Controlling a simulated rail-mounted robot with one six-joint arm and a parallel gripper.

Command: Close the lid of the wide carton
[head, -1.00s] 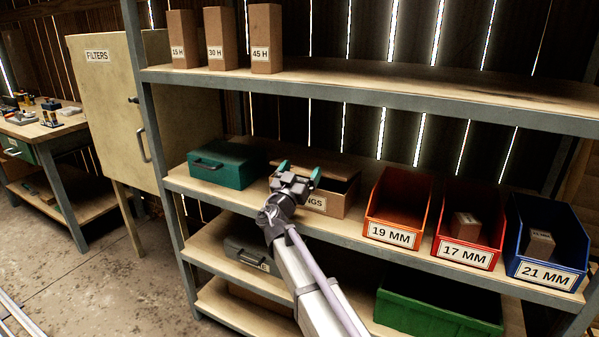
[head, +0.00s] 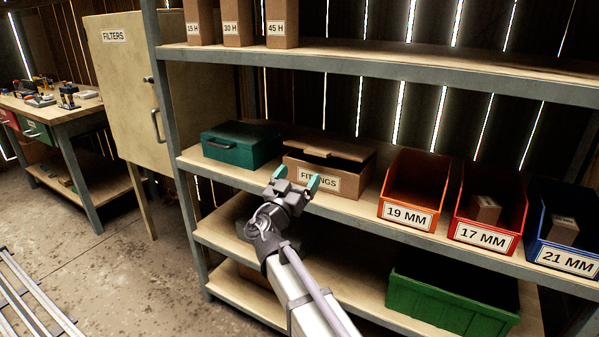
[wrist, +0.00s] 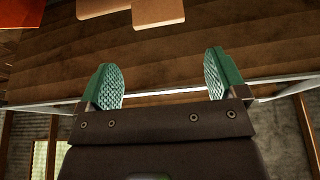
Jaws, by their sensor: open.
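The wide brown carton (head: 350,184) with a FITTINGS label stands on the middle shelf. Its lid (head: 340,147) lies low over the top, with a dark gap showing under its front edge, so it is not flush. My gripper (head: 296,180) is open and empty in front of the carton's left part, and covers some of the label. In the wrist view my gripper (wrist: 163,82) has its two green pads wide apart with nothing between them. Brown cardboard pieces (wrist: 158,12) show at the top of that view, apart from the fingers; I cannot tell which part of the carton they are.
A green toolbox (head: 240,146) stands left of the carton. An orange bin (head: 412,190), a red bin (head: 487,208) and a blue bin (head: 565,228) stand to its right. The upper shelf (head: 400,78) runs above. A green crate (head: 450,300) sits below.

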